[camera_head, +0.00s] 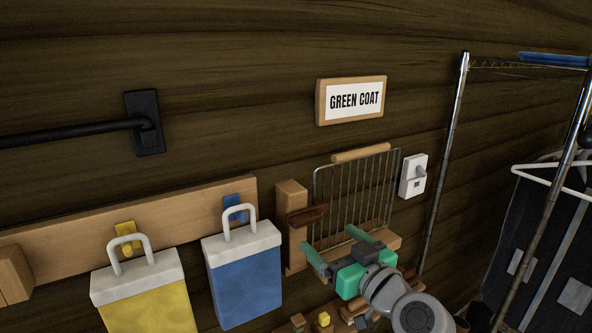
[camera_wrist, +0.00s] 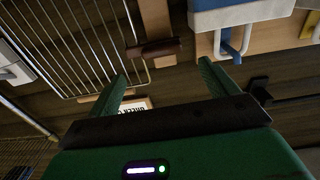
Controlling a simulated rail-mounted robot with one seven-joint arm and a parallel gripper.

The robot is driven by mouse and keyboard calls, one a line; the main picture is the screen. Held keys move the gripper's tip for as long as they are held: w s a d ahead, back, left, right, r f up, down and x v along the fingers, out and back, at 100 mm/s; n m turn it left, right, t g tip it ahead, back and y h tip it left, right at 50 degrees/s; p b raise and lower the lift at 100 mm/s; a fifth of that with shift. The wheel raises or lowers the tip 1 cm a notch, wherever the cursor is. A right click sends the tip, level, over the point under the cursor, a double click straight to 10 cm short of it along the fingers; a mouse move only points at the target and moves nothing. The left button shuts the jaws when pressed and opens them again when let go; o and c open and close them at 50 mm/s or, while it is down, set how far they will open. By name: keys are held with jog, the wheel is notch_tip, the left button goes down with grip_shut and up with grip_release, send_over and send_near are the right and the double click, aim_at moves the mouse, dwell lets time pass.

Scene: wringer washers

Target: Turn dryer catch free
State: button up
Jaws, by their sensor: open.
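The catch is a dark brown wooden bar (camera_head: 306,215) on a light wooden post (camera_head: 292,193). It lies roughly level, and its right end overlaps the left edge of the wire dryer rack (camera_head: 355,190). In the wrist view the catch (camera_wrist: 153,48) lies ahead of the fingertips, across the rack's edge wire. My green gripper (camera_head: 333,246) is below and slightly right of the catch in the head view. Its jaws are open with nothing between them, also in the wrist view (camera_wrist: 163,68). I see no contact with the catch.
A blue bag (camera_head: 245,285) and a yellow bag (camera_head: 150,300) hang left of the post. A white switch (camera_head: 414,176) is right of the rack. A sign (camera_head: 351,100) reads "GREEN COAT". A metal clothes rail (camera_head: 446,150) stands at right, and small blocks (camera_head: 323,319) lie below.

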aim_at(309, 223)
jog(key=x, duration=0.8)
jog(key=shift+a, duration=0.1)
jog(key=shift+c, duration=0.4)
jog(key=c, duration=1.3)
jog(key=shift+f+b, duration=0.15)
jog(key=shift+b, duration=0.3)
